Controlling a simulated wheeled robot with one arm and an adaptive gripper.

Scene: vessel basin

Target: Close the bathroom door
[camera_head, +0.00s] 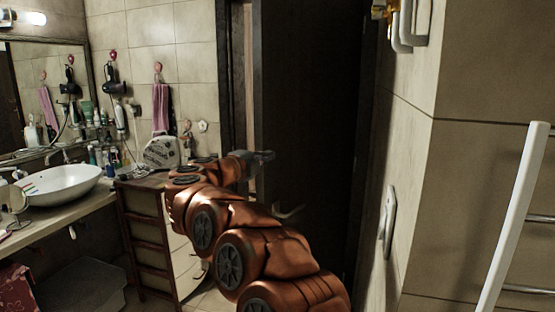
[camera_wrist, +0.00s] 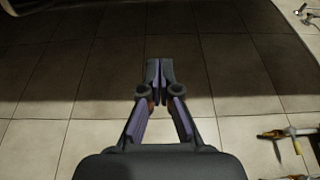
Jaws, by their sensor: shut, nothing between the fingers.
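The dark bathroom door (camera_head: 312,110) fills the middle of the head view, beside a dark frame (camera_head: 238,60) on its left. A narrow lighter strip shows between them; I cannot tell how far the door stands open. A pale curved door handle (camera_head: 288,212) shows low on the door, just above my arm. My gripper (camera_head: 264,156) is in front of the door's left part, above the handle; I cannot tell whether it touches the door. In the wrist view my gripper (camera_wrist: 160,72) has its fingertips together, with nothing held.
A wooden cabinet (camera_head: 150,235) stands left of my arm, with a round pale object (camera_head: 162,152) on top. A white sink (camera_head: 62,188) is at the left. A tiled wall and a white rail (camera_head: 515,210) bound the right. Small items (camera_wrist: 287,135) show at the wrist view's right.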

